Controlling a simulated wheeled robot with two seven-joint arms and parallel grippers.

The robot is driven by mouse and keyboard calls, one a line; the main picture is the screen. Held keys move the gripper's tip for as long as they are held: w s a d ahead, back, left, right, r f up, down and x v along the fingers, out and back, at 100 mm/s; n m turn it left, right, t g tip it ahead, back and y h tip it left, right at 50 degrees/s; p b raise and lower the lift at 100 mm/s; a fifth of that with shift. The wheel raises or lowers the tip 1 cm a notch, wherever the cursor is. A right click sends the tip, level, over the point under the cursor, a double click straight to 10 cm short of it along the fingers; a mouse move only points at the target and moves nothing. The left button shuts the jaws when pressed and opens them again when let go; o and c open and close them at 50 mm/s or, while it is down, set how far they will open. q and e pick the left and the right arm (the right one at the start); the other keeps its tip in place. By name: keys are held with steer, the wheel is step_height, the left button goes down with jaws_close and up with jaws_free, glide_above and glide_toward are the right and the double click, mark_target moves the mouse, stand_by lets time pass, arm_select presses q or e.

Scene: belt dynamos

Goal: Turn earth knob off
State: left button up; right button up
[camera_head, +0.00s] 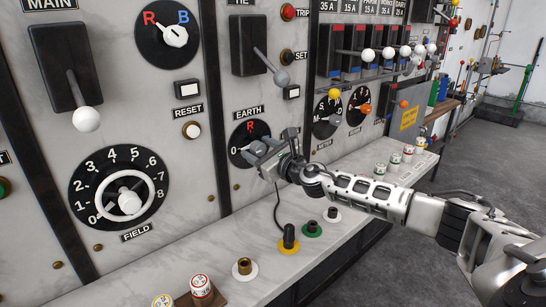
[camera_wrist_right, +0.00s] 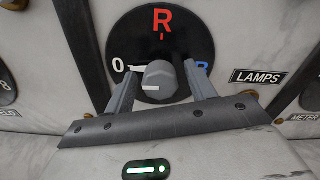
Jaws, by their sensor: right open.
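The earth knob (camera_wrist_right: 160,82) is a grey knob at the centre of a round black dial (camera_wrist_right: 180,25) in the right wrist view. The dial has a red R at the top, a white 0 at left and a blue B at right, partly covered. A pale bar runs from the knob toward the 0. My right gripper (camera_wrist_right: 160,75) is open, with one finger on each side of the knob; I cannot tell whether they touch it. In the head view the right gripper (camera_head: 262,150) covers much of the dial under the EARTH label (camera_head: 248,112). My left gripper is not in view.
A lever switch (camera_head: 258,50) sticks out above the earth dial. The FIELD dial (camera_head: 119,186) is to the left, and meter dials (camera_head: 327,117) are to the right. Several coloured terminals, including a yellow one (camera_head: 289,240), stand on the ledge below. A LAMPS label (camera_wrist_right: 257,77) is beside the dial.

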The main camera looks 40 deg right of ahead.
arm_select(q)
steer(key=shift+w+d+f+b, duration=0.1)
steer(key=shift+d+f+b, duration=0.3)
steer(key=shift+b, duration=0.9)
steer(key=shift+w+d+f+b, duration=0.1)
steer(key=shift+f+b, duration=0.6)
steer(key=shift+b, duration=0.55)
arm_select(e)
steer(key=s+d, duration=0.1)
steer(key=s, duration=1.4)
steer(key=shift+s, duration=0.3)
steer(key=shift+d, duration=0.1)
